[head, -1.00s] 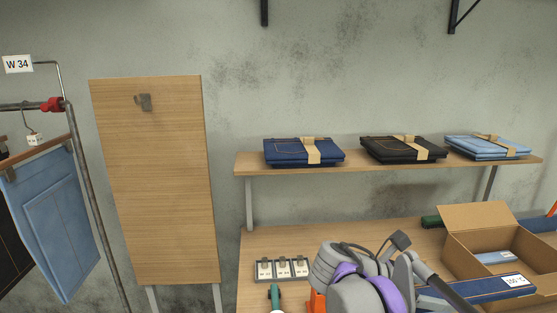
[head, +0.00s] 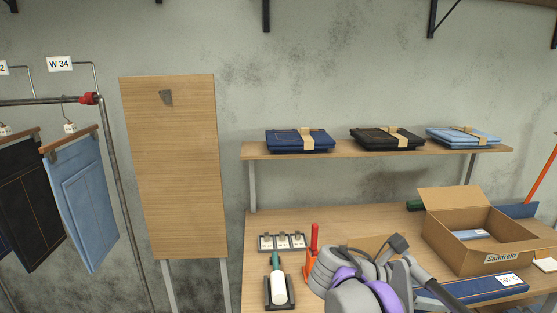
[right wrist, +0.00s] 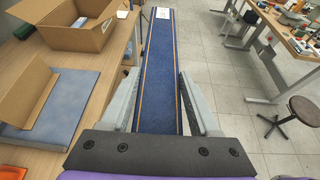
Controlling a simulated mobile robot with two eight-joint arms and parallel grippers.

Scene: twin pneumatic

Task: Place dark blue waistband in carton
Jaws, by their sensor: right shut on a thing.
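The dark blue waistband (head: 470,292) is a long flat strip with orange stitching and a white label at its far end. In the right wrist view the waistband (right wrist: 160,50) runs straight away from me between the fingers of my right gripper (right wrist: 163,85), which is shut on it. It is held beside the table edge, over the floor. The open carton (head: 450,247) stands on the table behind the waistband, with a light blue labelled piece inside. The carton (right wrist: 75,38) also shows at upper left in the wrist view. My left gripper is out of view.
A shelf (head: 345,151) with folded jeans runs above the table. A white-and-green tool (head: 278,285), an orange-handled tool (head: 312,250) and small tags (head: 282,241) lie left of my arm. A light blue flat piece (right wrist: 65,110) lies on the table near the gripper.

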